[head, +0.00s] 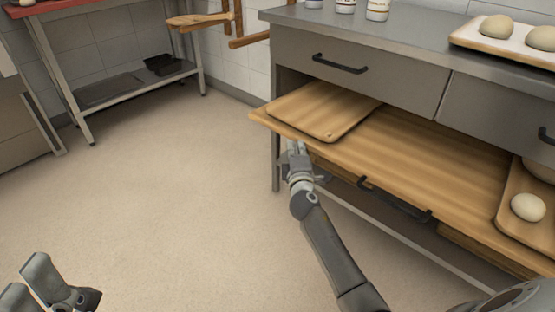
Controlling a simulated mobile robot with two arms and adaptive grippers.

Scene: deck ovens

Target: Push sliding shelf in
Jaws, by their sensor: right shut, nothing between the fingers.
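The wooden sliding shelf (420,165) juts out from the grey cabinet (400,75), below its drawers. A wooden board (325,112) lies on its left part, and another board (510,215) with a dough ball (528,207) lies on its right part. My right gripper (297,150) is shut and empty. It is at the shelf's front edge, near the left end; I cannot tell whether it touches. My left gripper (40,285) is low at the bottom left, far from the shelf, with its fingers apart.
A tray (490,38) with dough balls and several jars (377,9) stand on the cabinet top. A red-topped table (60,8) stands at the back left. The floor (170,180) between is clear.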

